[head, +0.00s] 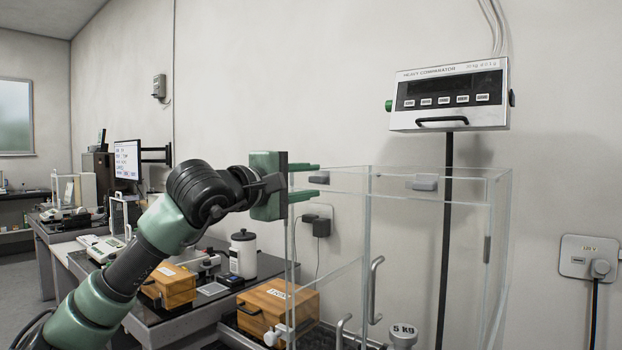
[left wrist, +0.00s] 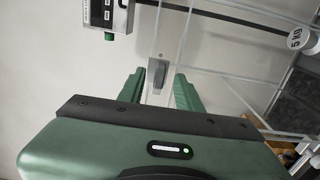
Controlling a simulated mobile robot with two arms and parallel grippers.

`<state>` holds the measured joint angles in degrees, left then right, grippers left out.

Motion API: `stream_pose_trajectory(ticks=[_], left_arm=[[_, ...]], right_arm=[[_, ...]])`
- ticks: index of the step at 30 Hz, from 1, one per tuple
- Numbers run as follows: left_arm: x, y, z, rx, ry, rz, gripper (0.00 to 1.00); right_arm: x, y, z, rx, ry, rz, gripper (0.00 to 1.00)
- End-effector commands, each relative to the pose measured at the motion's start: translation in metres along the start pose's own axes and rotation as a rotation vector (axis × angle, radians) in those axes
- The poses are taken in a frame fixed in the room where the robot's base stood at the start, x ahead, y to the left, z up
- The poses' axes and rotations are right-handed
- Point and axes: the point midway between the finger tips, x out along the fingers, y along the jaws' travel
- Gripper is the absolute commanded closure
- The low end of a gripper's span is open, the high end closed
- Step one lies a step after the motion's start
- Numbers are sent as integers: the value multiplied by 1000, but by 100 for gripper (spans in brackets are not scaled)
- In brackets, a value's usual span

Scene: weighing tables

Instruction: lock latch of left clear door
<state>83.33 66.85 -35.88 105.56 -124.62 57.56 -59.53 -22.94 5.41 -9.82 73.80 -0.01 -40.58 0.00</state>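A clear box with glass walls (head: 368,230) stands at the right of centre. A small grey latch (head: 318,178) sits at its upper left edge, and the same latch seems to show in the left wrist view (left wrist: 156,73). My left gripper (head: 315,180) is open, with its two green fingers pointing toward the box. In the left wrist view the latch lies between the fingertips, with a gap on either side. I cannot tell whether the latch is locked. A second grey latch (head: 422,182) sits farther right on the box's top edge. My right gripper is not in view.
A mass comparator display (head: 450,94) stands on a black post behind the box. Metal door handles (head: 375,290) and a 5 kg weight (head: 402,335) are at the lower part. Wooden cases (head: 278,305) and a white bottle (head: 243,254) are at the left.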

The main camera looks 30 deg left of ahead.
Motion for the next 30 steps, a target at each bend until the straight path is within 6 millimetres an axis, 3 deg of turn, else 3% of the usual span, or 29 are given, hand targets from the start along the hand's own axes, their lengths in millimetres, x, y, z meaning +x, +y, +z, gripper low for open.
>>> stream_pose_trajectory(ticks=[11,15,26,30], left_arm=[[9,0,0,0,0,0,65],[9,0,0,0,0,0,100],[9,-1,0,-25,-1,0,100],[9,-2,1,-79,-1,-1,100]], right_arm=[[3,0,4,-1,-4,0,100],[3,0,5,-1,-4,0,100],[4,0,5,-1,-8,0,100],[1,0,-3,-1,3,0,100]])
